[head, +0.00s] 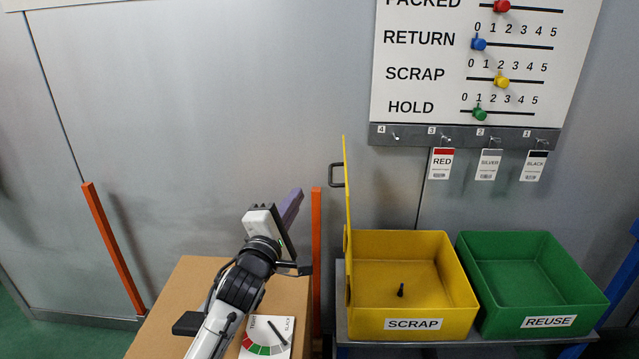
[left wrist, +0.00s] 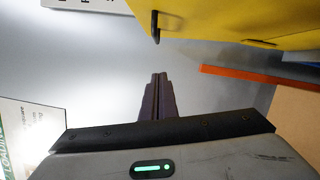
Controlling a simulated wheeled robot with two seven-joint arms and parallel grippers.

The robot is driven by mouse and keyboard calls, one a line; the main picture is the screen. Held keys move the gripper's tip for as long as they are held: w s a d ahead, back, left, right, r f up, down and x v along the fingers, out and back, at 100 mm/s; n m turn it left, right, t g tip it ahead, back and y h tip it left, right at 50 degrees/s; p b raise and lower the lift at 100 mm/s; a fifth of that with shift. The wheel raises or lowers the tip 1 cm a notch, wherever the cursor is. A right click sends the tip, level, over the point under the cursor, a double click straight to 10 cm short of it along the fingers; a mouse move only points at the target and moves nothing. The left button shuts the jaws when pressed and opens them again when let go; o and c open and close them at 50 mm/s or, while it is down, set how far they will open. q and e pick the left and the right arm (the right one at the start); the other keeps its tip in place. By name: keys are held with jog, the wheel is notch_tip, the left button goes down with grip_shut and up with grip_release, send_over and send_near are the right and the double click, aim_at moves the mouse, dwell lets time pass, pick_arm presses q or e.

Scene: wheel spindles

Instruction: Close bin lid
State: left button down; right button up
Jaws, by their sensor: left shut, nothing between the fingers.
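The yellow SCRAP bin (head: 458,272) stands on a low stand at the right, with one small black part (head: 400,290) inside. Its yellow lid (head: 347,220) stands upright, open, along the bin's left side, seen nearly edge-on. A dark handle (head: 337,175) sticks out to the left near the lid's top. My left gripper (head: 292,203) is left of the lid, pointing up and away, shut and empty, apart from it. In the left wrist view the shut fingers (left wrist: 158,97) show below the yellow lid (left wrist: 220,15) and its dark handle (left wrist: 155,27). My right gripper is not in view.
An open green REUSE bin (head: 535,280) stands right of the yellow bin. A cardboard box (head: 160,320) with a dial card (head: 267,338) lies under my left arm. An orange post (head: 316,260) rises between box and lid. A counter board (head: 480,60) with hanging tags is behind.

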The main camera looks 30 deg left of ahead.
pick_arm(q)
jog(key=w+d+r, duration=0.1)
jog(key=w+d, duration=0.1)
jog(key=w, duration=0.4)
jog(key=shift+w+r+p, duration=0.15)
jog(key=shift+r+p, duration=0.05)
jog(key=shift+p, duration=0.2)
